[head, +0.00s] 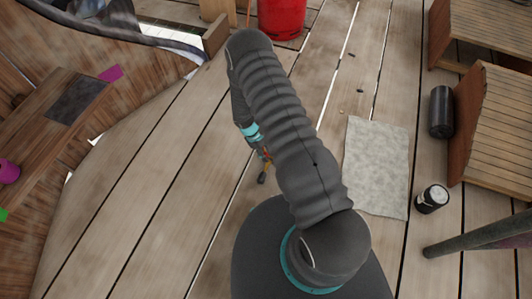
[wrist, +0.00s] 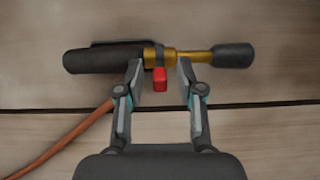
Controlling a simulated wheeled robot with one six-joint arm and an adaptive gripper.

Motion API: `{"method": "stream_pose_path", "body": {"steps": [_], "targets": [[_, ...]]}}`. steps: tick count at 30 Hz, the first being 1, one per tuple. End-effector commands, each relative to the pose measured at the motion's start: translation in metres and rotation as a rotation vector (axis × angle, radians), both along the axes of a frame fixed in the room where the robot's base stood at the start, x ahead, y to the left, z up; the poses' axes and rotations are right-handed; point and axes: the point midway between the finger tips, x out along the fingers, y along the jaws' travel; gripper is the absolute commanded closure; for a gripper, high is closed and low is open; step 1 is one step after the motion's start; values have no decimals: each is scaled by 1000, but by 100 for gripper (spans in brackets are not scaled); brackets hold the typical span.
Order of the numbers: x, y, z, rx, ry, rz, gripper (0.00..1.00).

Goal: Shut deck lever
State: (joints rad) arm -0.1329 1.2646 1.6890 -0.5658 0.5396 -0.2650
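In the wrist view a torch-like tool lies on the deck planks, with a black grip (wrist: 103,58) at left, a brass tube (wrist: 198,57) and a black end (wrist: 233,56) at right. A small red lever (wrist: 159,77) sticks out from its middle, toward my gripper. My gripper (wrist: 160,72) is open, its two fingers on either side of the red lever with gaps. I cannot tell whether the fingertips touch the tool. In the head view my arm hides most of the tool; a black end (head: 262,178) shows beside it.
An orange hose (wrist: 62,143) runs from the tool to the lower left. A red cylinder (head: 282,17) stands at the top. A grey mat (head: 376,165), a black roll (head: 441,111) and a small can (head: 432,199) are at right, near wooden benches (head: 492,120).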

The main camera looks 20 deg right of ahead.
Motion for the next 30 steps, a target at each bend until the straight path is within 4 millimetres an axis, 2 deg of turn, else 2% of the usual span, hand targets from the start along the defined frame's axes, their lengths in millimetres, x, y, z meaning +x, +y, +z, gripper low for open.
{"method": "stream_pose_path", "body": {"steps": [4,8,9,20,30], "targets": [[0,0,0,0,0,0,65],[0,0,0,0,0,-1,98],[0,0,0,0,0,-1,100],[-1,-2,0,19,-14,-2,100],[-8,-11,3,164,-117,-6,100]]}}
